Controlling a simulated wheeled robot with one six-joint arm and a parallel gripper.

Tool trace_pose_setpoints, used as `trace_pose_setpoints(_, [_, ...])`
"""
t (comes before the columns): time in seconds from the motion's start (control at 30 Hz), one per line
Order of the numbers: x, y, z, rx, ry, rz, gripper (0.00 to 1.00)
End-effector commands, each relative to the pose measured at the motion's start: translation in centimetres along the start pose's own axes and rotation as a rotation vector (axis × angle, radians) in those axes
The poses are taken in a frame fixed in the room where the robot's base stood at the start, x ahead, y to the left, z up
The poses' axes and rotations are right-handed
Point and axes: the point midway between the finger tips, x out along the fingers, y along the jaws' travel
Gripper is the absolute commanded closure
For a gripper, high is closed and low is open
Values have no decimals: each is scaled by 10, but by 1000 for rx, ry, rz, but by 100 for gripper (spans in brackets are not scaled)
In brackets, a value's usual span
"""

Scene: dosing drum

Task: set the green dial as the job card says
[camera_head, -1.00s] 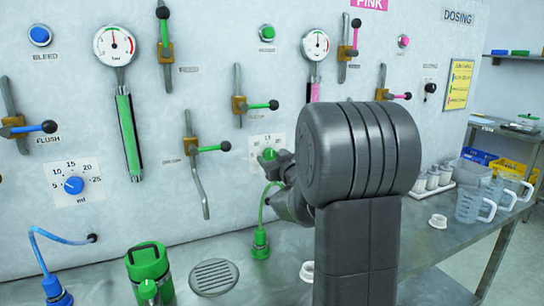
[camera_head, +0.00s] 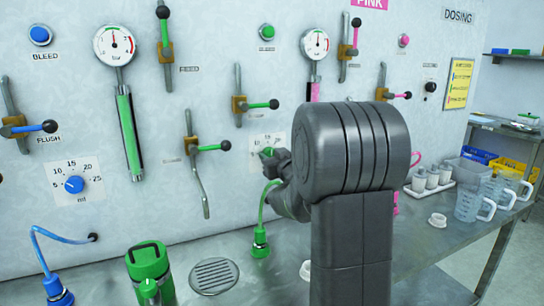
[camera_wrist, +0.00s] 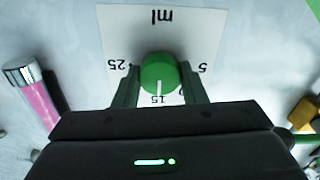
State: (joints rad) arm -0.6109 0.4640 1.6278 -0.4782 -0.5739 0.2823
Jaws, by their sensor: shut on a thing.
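The green dial (camera_wrist: 158,72) sits on a white scale plate (camera_wrist: 190,30) in the wrist view, which shows the plate upside down. Its white pointer line points at the 15 mark. The 25 and 5 marks also show, left and right. My gripper (camera_wrist: 160,80) is shut on the dial, one finger on each side. In the head view the green dial (camera_head: 267,152) is small and partly hidden by my gripper (camera_head: 272,158). The yellow job card (camera_head: 459,84) hangs on the wall at the right; its writing is too small to read.
A blue dial (camera_head: 74,184) is at the left of the panel. A green-handled lever (camera_head: 212,147) and another green lever (camera_head: 262,104) stick out near my gripper. A green hose plug (camera_head: 260,243) stands below. Jugs (camera_head: 469,203) and cups stand on the bench at right.

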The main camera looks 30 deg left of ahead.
Motion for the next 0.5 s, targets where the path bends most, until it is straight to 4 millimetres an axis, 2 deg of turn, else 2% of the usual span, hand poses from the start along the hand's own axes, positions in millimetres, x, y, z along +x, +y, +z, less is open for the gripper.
trace_pose_setpoints(0.17, [0, 0, -1, 83, -2, -1, 85])
trace_pose_setpoints(0.5, [0, 1, -2, 359, -1, 0, 85])
